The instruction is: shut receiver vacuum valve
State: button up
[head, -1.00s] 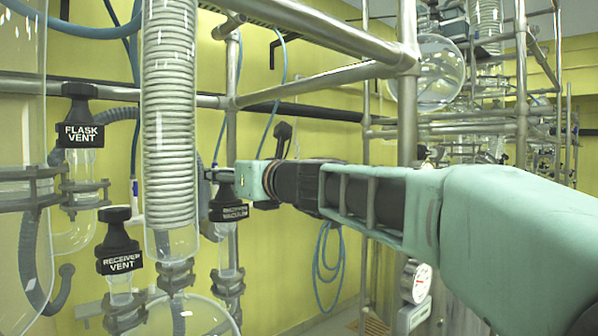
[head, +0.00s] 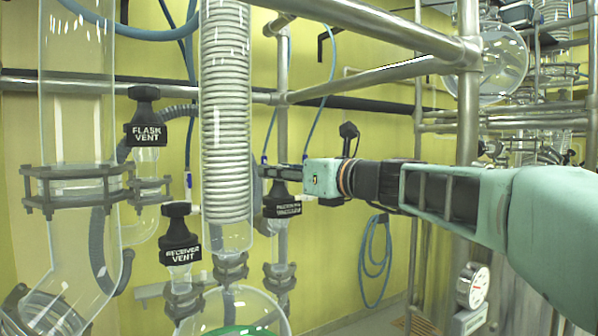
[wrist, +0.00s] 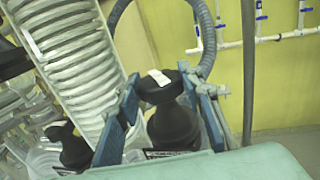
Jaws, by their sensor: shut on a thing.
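The receiver vacuum valve (head: 283,207) is a black knob with a white-lettered label, on a glass fitting just right of the coiled glass condenser. My gripper (head: 270,172) is at the top of this valve, reaching in from the right. In the wrist view the black knob (wrist: 172,122), with a white mark on top, sits between the two blue-grey fingers of my gripper (wrist: 160,84). The gripper is shut on the knob. The label's lower part is hidden in the wrist view, and the fingertips are partly hidden behind the condenser's edge in the head view.
The coiled condenser (head: 226,120) stands close left of my gripper. The receiver vent valve (head: 180,240) and flask vent valve (head: 146,120) are further left. A steel frame pipe (head: 468,90) rises behind my arm. A blue hose (head: 374,255) hangs on the yellow wall.

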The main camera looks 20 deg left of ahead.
jog(key=shift+m+t+h+b, duration=0.8)
jog(key=shift+m+t+h, duration=0.25)
jog(key=shift+t, duration=0.35)
jog(key=shift+m+t+h+b, duration=0.45)
jog(key=shift+m+t+h, duration=2)
jog(key=shift+h, duration=0.6)
jog(key=shift+d+r+m+t+h, duration=0.15)
jog(key=shift+d+m+t+h, duration=0.1)
jog(key=shift+m+h, duration=0.55)
jog(key=shift+w, duration=0.1)
jog(key=o, duration=0.9)
jog(key=shift+w, duration=0.2)
jog(key=shift+o, duration=0.2)
jog(key=shift+s, duration=0.15)
